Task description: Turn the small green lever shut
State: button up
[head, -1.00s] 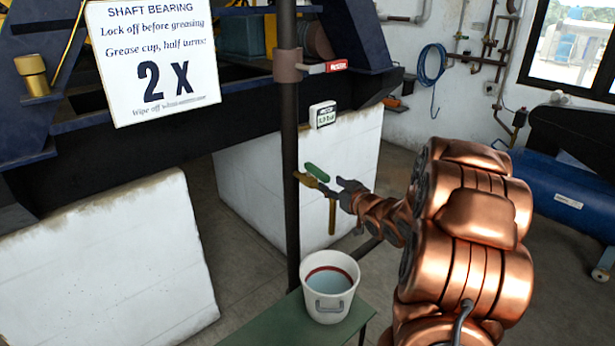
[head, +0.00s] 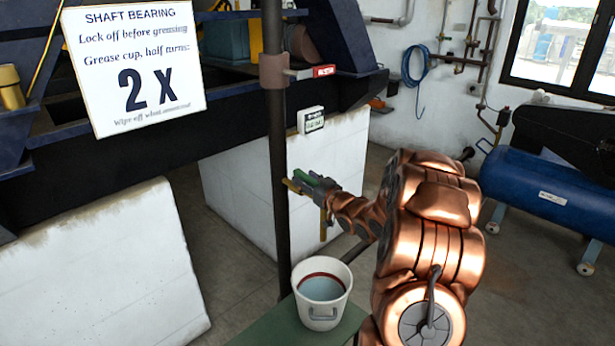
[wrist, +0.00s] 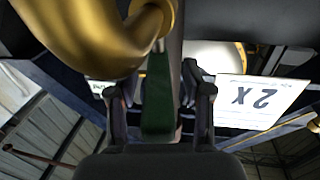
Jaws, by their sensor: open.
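The small green lever (head: 312,179) sits on top of a brass tap (head: 292,187) on the dark vertical pipe (head: 278,140). In the wrist view the green lever (wrist: 159,95) runs lengthwise between the two fingers, with a gap visible on each side. My gripper (head: 310,187) is open around the lever and partly hides the tap in the head view. The curved brass tap body (wrist: 95,35) fills the upper left of the wrist view. Whether a finger touches the lever cannot be told.
A white bucket (head: 320,312) with bluish liquid stands on a green table (head: 262,330) below the tap. A white block (head: 240,190) stands behind the pipe. A red-tagged handle (head: 312,72) is higher on the pipe. A sign (head: 135,65) hangs at upper left.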

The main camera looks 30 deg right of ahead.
jog(key=shift+w, duration=0.45)
grip_shut()
jog(key=shift+d, duration=0.15)
dwell(0.3)
